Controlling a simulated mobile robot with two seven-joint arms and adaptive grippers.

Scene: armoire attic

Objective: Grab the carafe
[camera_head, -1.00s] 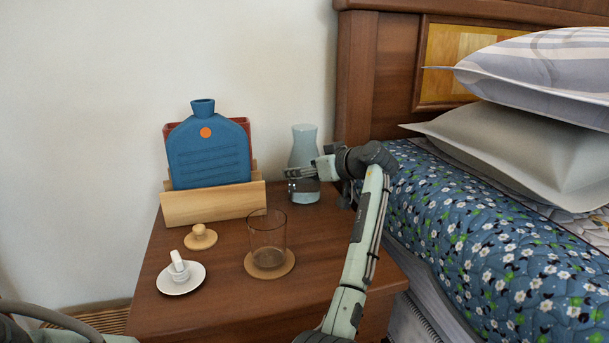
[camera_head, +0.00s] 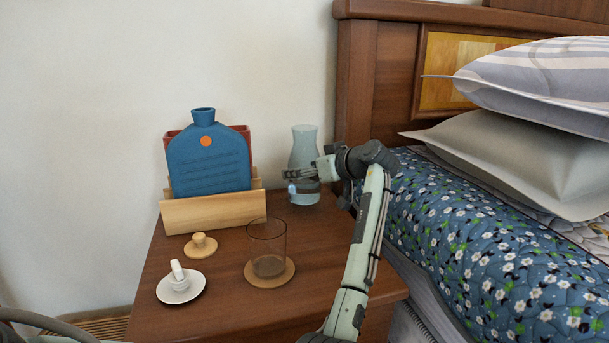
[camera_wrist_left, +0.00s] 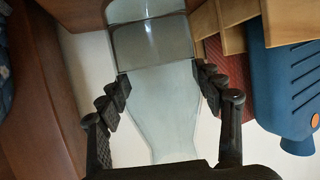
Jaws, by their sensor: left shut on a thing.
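The clear glass carafe (camera_head: 303,145) is upright at the back right of the nightstand (camera_head: 215,300), with water low inside. My left gripper (camera_head: 300,180) is shut on its lower body from the right side. In the left wrist view the carafe (camera_wrist_left: 160,100) appears upside down between the two dark fingers (camera_wrist_left: 165,100), one on each side. Its foot is partly cut off there, and I cannot tell clearly whether a gap lies under it. My right gripper is not in view.
A blue bottle (camera_head: 208,155) stands in a wooden holder (camera_head: 213,212) left of the carafe. The bed (camera_head: 480,240) lies close on the right.

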